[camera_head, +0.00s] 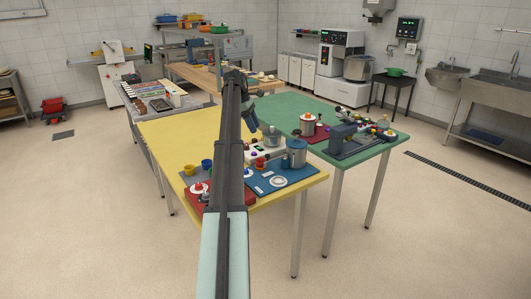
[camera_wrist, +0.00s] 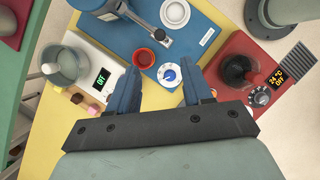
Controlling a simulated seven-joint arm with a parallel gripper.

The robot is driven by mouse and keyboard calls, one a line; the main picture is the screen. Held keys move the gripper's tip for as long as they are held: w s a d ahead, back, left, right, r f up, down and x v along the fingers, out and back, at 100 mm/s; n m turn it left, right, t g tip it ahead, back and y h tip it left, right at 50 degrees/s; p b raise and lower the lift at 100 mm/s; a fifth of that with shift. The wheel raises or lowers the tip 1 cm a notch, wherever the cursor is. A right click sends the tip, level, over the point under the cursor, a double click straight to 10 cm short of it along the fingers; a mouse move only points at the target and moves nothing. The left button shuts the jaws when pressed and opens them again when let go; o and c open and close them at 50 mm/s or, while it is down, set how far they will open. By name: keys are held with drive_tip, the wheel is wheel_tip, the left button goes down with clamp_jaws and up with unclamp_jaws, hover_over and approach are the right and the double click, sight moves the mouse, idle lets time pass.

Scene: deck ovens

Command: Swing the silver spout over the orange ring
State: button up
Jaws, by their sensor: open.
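The silver spout (camera_wrist: 142,22) juts from a blue-grey cylinder (camera_wrist: 98,5) in the wrist view, with its dark tip near a white ring (camera_wrist: 175,13). An orange-red ring (camera_wrist: 145,57) lies on the blue board (camera_wrist: 205,22), below the spout tip in the picture and apart from it. The cylinder (camera_head: 297,152) also shows in the head view; the spout is too small to make out there.
A white unit with a pot (camera_wrist: 68,64) is left; a red unit with a display (camera_wrist: 238,72) is right. The yellow table (camera_head: 170,135) has bare room at left; a green table (camera_head: 290,106) stands behind.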

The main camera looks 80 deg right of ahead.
approach(276, 158)
drive_tip(key=a+f, duration=0.2)
drive_tip(key=f, duration=0.2)
drive_tip(key=shift+w+a+f, duration=0.2)
drive_tip(key=shift+a+f, duration=0.05)
drive_tip(key=shift+a, duration=0.15)
drive_tip(key=shift+c, duration=0.4)
clamp_jaws()
